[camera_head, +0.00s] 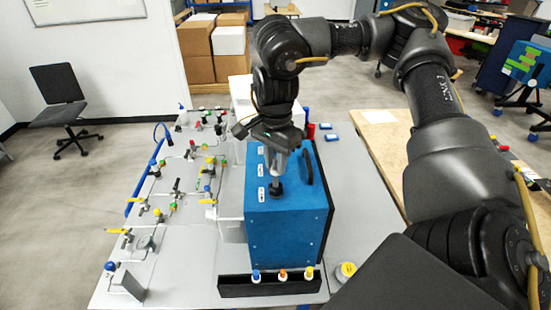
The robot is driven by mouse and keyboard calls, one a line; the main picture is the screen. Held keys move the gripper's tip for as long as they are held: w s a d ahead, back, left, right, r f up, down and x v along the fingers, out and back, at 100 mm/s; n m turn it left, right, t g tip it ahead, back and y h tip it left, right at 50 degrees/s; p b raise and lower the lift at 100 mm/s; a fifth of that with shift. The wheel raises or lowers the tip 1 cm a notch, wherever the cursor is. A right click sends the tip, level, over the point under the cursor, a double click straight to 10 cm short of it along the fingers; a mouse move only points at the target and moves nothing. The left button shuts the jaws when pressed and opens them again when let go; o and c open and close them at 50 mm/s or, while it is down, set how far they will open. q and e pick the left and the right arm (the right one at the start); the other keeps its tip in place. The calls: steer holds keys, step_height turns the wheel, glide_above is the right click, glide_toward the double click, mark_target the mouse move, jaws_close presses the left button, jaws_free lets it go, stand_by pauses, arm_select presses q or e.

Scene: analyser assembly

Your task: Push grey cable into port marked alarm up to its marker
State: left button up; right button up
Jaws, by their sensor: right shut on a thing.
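The blue analyser box (285,228) stands on the grey table, with several small white labels along the left of its top. Their text is too small to read, so I cannot tell which port is marked alarm. My right gripper (276,172) points down over the box top and is shut on the grey cable, which is mostly hidden by the fingers. Right below the fingertips is a black round port fitting (276,189) beside the front label (261,194). I cannot make out the cable's marker or how deep the cable sits. My left gripper is out of view.
A black handle (306,167) rises from the box top, right of my gripper. A panel of valves and thin pipes (180,190) lies left. A black tray (240,288) with small coloured-cap bottles stands in front, and a yellow-topped roll (346,270) at front right.

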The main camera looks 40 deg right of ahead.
steer(key=shift+f+b, duration=1)
steer(key=shift+f, duration=0.95)
steer(key=o, duration=1)
steer(key=shift+r, duration=0.1)
step_height(320, 180, up, 2)
steer(key=p, duration=0.2)
steer(key=shift+r+p, duration=0.2)
steer(key=shift+p, duration=0.2)
step_height(320, 180, up, 3)
steer(key=shift+f+p, duration=0.15)
steer(key=shift+p, duration=0.95)
steer(key=shift+r, duration=0.9)
steer(key=shift+s, duration=0.1)
